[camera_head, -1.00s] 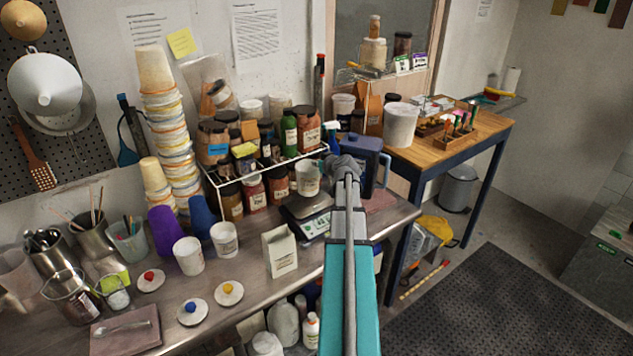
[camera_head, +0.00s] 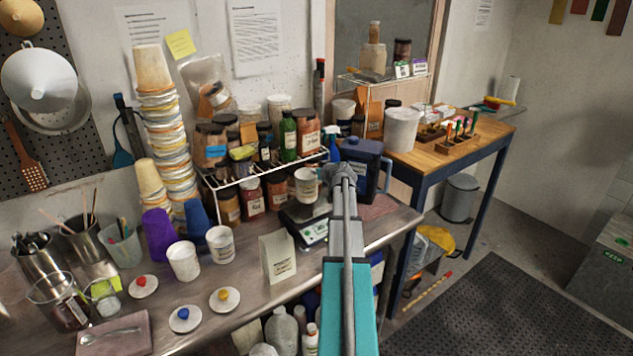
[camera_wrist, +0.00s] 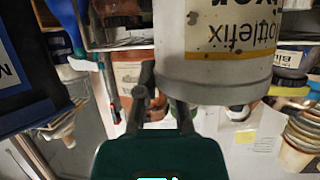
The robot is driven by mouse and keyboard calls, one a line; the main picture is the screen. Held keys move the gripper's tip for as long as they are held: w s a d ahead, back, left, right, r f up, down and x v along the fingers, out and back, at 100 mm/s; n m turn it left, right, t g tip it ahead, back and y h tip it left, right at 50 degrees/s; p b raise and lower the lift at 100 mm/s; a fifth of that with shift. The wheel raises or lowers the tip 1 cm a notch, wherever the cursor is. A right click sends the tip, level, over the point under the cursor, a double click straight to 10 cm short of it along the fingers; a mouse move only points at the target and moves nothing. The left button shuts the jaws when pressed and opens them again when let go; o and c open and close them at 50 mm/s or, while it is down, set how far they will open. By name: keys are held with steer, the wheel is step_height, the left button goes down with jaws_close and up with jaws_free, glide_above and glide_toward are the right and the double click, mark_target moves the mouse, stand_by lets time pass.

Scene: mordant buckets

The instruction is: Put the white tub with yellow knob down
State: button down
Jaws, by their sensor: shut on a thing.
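A white tub (camera_head: 305,187) is held by my gripper (camera_head: 335,175) above or beside the scale (camera_head: 312,228), in front of the rack jars. In the wrist view, the tub (camera_wrist: 215,75) fills the upper middle, its label upside down with a yellow band. My gripper's fingers (camera_wrist: 160,105) meet its edge. No knob shows on this tub. A round white lid with a yellow knob (camera_head: 225,299) lies on the bench. Lids with a blue knob (camera_head: 185,317) and a red knob (camera_head: 143,286) lie to its left. Whether the tub touches the scale is unclear.
Two open white tubs (camera_head: 184,262) (camera_head: 220,244) stand on the bench left of a paper bag (camera_head: 277,257). A wire rack (camera_head: 262,172) with several jars is behind. A dark blue jug (camera_head: 365,165) stands close right of my gripper.

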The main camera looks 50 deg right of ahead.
steer(key=shift+w+f, duration=0.1)
steer(key=shift+f, duration=0.05)
steer(key=shift+w+d+f+b, duration=0.3)
steer(key=shift+f+b, duration=0.2)
steer(key=shift+b, duration=0.15)
steer(key=shift+s+f+b, duration=0.1)
steer(key=shift+f+b, duration=1.25)
steer(key=shift+f, duration=0.05)
steer(key=shift+f, duration=0.15)
steer(key=c, duration=0.8)
jaws_free()
steer(key=p+v, duration=0.4)
steer(key=v, duration=0.8)
steer(key=shift+r+p, duration=0.25)
steer(key=shift+p, duration=0.05)
